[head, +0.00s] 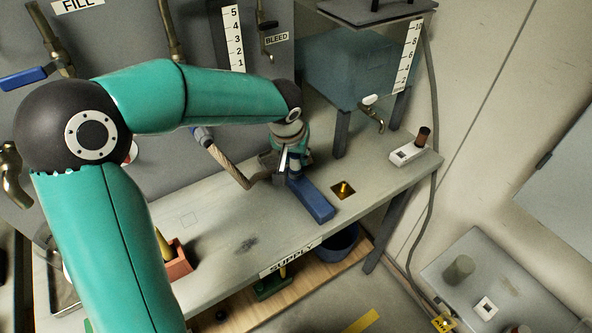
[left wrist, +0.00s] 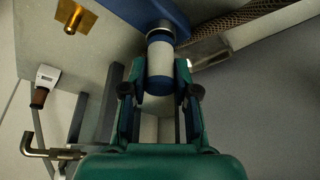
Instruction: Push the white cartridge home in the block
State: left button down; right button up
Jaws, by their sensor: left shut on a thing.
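A white cylinder with dark blue ends, which I take for the white cartridge (left wrist: 160,58), is between my left gripper's fingers (left wrist: 161,90) in the left wrist view. My left gripper (head: 291,160) is shut on it; in the head view the gripper mostly hides it. The cartridge's far end meets or overlaps the long blue block (head: 311,200) on the bench. The block also shows at the top of the left wrist view (left wrist: 125,10). I cannot tell how deep the cartridge sits. My right gripper is in neither view.
A braided hose (head: 228,165) with a metal end lies close by on the left. The bench front is largely clear.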

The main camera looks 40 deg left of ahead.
pick_arm(q)
jog(key=c, duration=0.8)
grip_release()
jog(key=v, duration=1.2)
